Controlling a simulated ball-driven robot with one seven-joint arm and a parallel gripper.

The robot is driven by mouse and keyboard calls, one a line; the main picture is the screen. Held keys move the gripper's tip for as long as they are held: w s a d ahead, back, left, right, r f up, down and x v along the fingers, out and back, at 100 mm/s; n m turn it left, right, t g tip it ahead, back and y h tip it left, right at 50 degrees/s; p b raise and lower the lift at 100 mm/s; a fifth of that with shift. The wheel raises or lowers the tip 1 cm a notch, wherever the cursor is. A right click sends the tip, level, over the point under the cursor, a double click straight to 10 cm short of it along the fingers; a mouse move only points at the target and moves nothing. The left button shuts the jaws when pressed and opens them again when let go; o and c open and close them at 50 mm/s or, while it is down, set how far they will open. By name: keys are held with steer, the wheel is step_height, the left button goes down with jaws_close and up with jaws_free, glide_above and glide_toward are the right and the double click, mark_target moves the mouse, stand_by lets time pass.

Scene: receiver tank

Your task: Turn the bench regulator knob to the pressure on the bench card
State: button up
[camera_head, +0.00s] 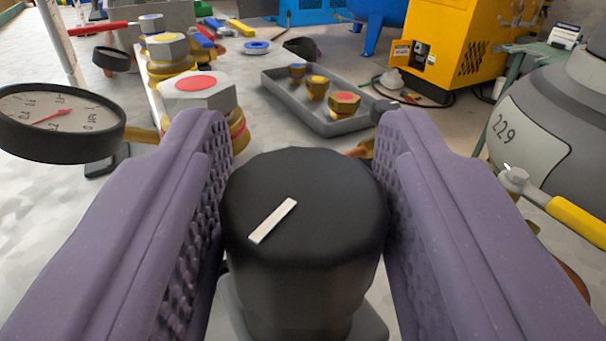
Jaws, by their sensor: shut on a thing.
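The black faceted knob (290,245) with a white pointer bar (272,221) on top stands between the two purple fingers of my gripper (303,135). My gripper is shut on the knob, one finger on each side. The white bar slants from lower left to upper right. A round black-rimmed gauge (75,147) with a red needle is at the left, its dial seen at a flat angle; the needle lies near the lower-left marks, and its exact reading is hard to tell. I cannot make out a bench card.
A grey tray (280,88) holds several brass pieces. A grey tank (515,128) marked 229 and a yellow handle (578,222) are close at right. A yellow machine (455,45) stands behind.

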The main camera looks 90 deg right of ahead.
mark_target(309, 188)
stand_by(0.4)
steer(key=o, duration=0.9)
steer(key=shift+d, duration=0.1)
steer(key=shift+o, duration=0.2)
steer(key=shift+r, duration=0.1)
steer(key=shift+r, duration=0.35)
step_height(309, 188, up, 3)
steer(key=shift+r+p, duration=0.15)
steer(key=shift+p, duration=0.8)
steer(key=s+d+p, duration=0.3)
steer(key=s+d, duration=0.5)
steer(key=s, duration=0.5)
steer(key=shift+s+d+r, duration=0.2)
steer(key=shift+s+r, duration=0.1)
steer(key=shift+r, duration=0.05)
